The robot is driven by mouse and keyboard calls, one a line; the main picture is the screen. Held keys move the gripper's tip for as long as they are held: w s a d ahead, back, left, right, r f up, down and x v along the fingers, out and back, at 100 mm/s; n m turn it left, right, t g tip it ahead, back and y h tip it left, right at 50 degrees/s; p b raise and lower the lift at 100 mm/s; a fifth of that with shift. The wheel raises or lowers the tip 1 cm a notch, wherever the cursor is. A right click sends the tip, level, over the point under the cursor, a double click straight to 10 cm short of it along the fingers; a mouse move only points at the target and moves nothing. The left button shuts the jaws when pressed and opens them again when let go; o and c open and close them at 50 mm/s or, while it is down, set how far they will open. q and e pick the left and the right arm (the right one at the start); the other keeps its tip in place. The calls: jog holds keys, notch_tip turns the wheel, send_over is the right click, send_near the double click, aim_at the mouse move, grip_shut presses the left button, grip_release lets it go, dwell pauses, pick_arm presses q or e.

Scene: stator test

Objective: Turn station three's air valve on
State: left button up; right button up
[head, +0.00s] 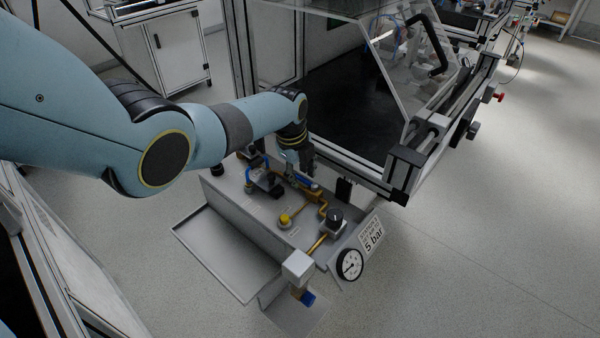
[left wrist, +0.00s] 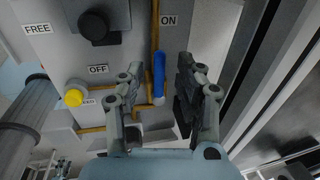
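The air valve's blue handle (left wrist: 159,80) shows in the left wrist view, roughly in line with a brass-coloured pipe (left wrist: 155,28). The ON label (left wrist: 169,20) is above it and to the right; the OFF label (left wrist: 98,69) is to its left. My left gripper (left wrist: 158,100) is open, with one finger on each side of the handle. I see no clear contact. In the head view the left gripper (head: 302,165) is low over the back of the valve panel (head: 230,195), and the handle is largely hidden there. My right gripper is in neither view.
On the panel are a yellow button (left wrist: 74,97), a black knob (left wrist: 94,26) and brass pipes. A pressure gauge (head: 350,264) and a "5 bar" sign (head: 372,236) are at its front right. A framed machine (head: 390,165) stands close behind.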

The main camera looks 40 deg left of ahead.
pick_arm(q)
jog(key=shift+r, duration=0.1)
notch_tip(320, 180, up, 12)
jog(key=s, duration=0.2)
jog(key=shift+s+f, duration=0.2)
jog(key=shift+f, duration=0.1)
dwell(0.6)
